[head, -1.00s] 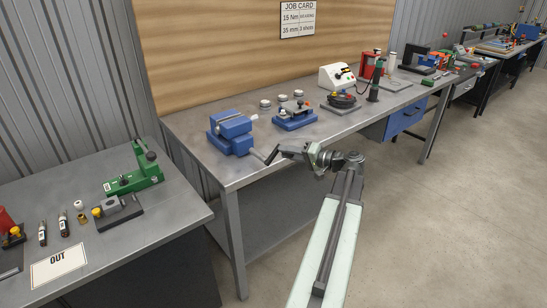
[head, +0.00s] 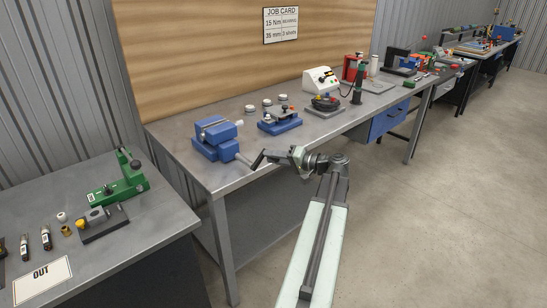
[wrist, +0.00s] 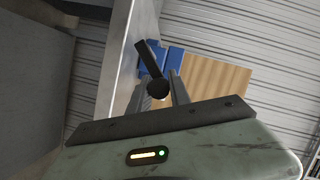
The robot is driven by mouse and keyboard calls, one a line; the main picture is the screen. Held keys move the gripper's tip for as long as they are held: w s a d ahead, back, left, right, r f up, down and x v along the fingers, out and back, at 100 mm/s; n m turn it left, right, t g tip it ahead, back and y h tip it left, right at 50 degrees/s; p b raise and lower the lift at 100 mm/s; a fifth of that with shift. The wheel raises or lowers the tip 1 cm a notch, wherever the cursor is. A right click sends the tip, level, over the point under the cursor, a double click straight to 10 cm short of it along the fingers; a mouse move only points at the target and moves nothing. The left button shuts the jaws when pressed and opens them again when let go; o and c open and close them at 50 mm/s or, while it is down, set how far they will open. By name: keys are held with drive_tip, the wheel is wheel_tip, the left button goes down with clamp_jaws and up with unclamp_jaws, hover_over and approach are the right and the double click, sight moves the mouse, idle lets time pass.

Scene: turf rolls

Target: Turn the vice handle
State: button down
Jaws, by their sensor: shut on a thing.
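The blue vice (head: 212,141) stands at the near left corner of the long grey bench. Its screw sticks out past the front edge and carries a dark handle (head: 257,160), which is tilted. My gripper (head: 266,156) is at the handle, just off the bench front, with the arm reaching in from the right. In the wrist view, the black handle (wrist: 149,58) with its round knob lies between the two fingers of my gripper (wrist: 158,84), which are shut on it. The blue vice body (wrist: 174,59) shows behind, partly hidden.
A blue fixture (head: 279,120) and a round dark device (head: 326,103) stand further along the bench (head: 190,165). A lower bench at left holds a green tool (head: 120,185) and an OUT card (head: 42,281). The floor at right is clear.

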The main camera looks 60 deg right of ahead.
drive_tip(key=shift+s+d+f, duration=0.1)
drive_tip(key=shift+d+f, duration=0.1)
drive_tip(key=shift+f, duration=0.05)
drive_tip(key=c, duration=1.2)
unclamp_jaws()
drive_tip(key=shift+d, duration=0.15)
drive_tip(key=shift+a, duration=0.2)
drive_tip(key=shift+s+d+r+p, duration=0.1)
drive_tip(key=shift+s+p, duration=0.05)
drive_tip(key=shift+s, duration=0.25)
drive_tip(key=shift+s+d+r+p, duration=0.1)
drive_tip(key=shift+s+p, duration=0.05)
drive_tip(key=shift+s, duration=0.2)
drive_tip(key=s+r+p, duration=0.1)
drive_tip(key=s+r, duration=0.1)
drive_tip(key=s, duration=0.5)
drive_tip(key=shift+p, duration=0.4)
